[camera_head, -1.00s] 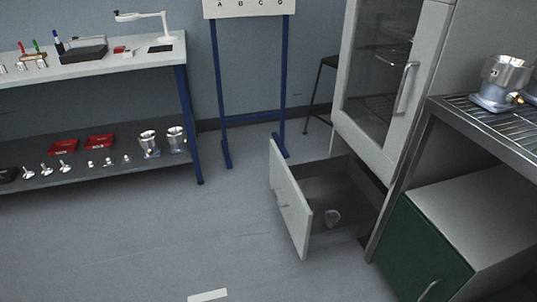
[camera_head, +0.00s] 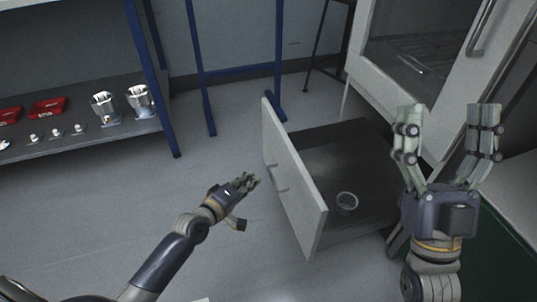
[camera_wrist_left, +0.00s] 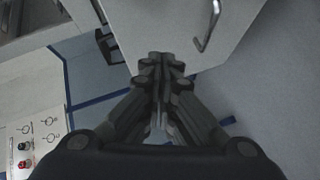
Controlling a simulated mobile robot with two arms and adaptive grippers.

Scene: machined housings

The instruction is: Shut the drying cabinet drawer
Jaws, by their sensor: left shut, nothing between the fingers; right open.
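The drying cabinet (camera_head: 352,108) stands at the right in the head view, and its low drawer is pulled well out. The drawer's white front (camera_head: 294,190) has a bar handle (camera_head: 279,179), and a small round metal part (camera_head: 346,202) lies inside. My left gripper (camera_head: 251,180) is shut and empty, just left of the drawer front near the handle; I cannot tell whether it touches. In the left wrist view its shut fingers (camera_wrist_left: 160,62) lie before the white front, with the handle (camera_wrist_left: 209,28) at upper right. My right gripper (camera_head: 447,118) is open and empty, above the drawer's right side.
A shelf (camera_head: 60,138) with red boxes and metal parts is at the left. A blue-legged stand (camera_head: 204,75) and a dark stool (camera_head: 318,45) are behind. A green cabinet (camera_head: 498,250) is at the lower right. The floor left of the drawer is clear.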

